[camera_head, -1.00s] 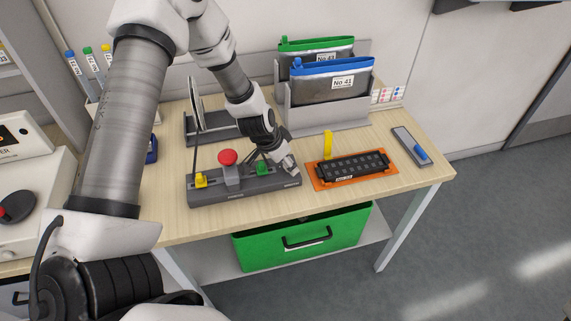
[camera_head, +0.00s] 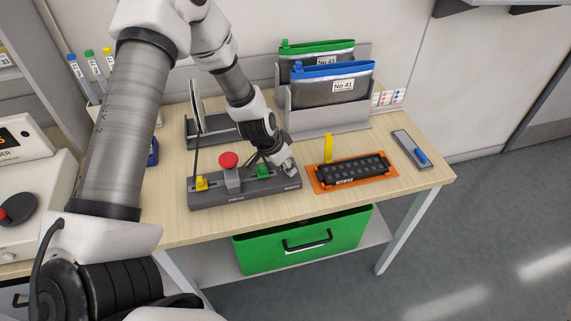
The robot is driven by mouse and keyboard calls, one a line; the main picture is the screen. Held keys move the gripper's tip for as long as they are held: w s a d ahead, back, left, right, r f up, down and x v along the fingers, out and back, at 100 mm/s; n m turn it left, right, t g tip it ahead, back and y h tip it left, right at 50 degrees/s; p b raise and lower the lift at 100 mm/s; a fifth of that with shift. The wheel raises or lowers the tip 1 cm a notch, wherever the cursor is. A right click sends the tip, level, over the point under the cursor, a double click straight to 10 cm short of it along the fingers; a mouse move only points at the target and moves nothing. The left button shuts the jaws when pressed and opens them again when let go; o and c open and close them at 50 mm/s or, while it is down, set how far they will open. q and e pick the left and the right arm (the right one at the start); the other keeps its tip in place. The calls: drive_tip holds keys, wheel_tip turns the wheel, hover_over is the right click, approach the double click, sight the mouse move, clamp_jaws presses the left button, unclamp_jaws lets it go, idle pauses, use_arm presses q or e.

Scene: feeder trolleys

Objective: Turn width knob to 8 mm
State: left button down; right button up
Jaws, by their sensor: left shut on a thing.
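My left gripper (camera_head: 286,165) points down at the right end of a dark grey control box (camera_head: 240,195) on the wooden table. It is shut on a small knob there, which the fingers mostly hide. I cannot read a width scale or a setting. My right gripper is not in view.
Right of the box lies a black slotted block (camera_head: 352,170) on an orange plate (camera_head: 320,188), with a yellow upright tab (camera_head: 328,147). Behind stand zip pouches (camera_head: 332,88) in a grey holder (camera_head: 325,122). A green drawer (camera_head: 280,248) sits below.

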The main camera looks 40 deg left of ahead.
use_arm(q)
drive_tip(key=n+p, duration=0.1)
drive_tip(key=n+y+p, duration=0.1)
drive_tip(key=n+p, duration=0.1)
drive_tip(key=shift+d+r+n, duration=0.15)
drive_tip(key=shift+d+n, duration=0.05)
drive_tip(key=shift+n, duration=0.1)
drive_tip(key=n+y+p, duration=0.2)
drive_tip(key=n+p, duration=0.1)
drive_tip(key=shift+d+n, duration=0.15)
drive_tip(key=shift+n, duration=0.25)
drive_tip(key=shift+n+p, duration=0.4)
drive_tip(key=shift+n, duration=0.3)
drive_tip(key=shift+f+y, duration=0.2)
drive_tip(key=shift+y, duration=0.1)
drive_tip(key=c, duration=0.8)
unclamp_jaws()
drive_tip(key=shift+w, duration=0.1)
drive_tip(key=shift+c, duration=0.2)
drive_tip(key=shift+g, duration=0.3)
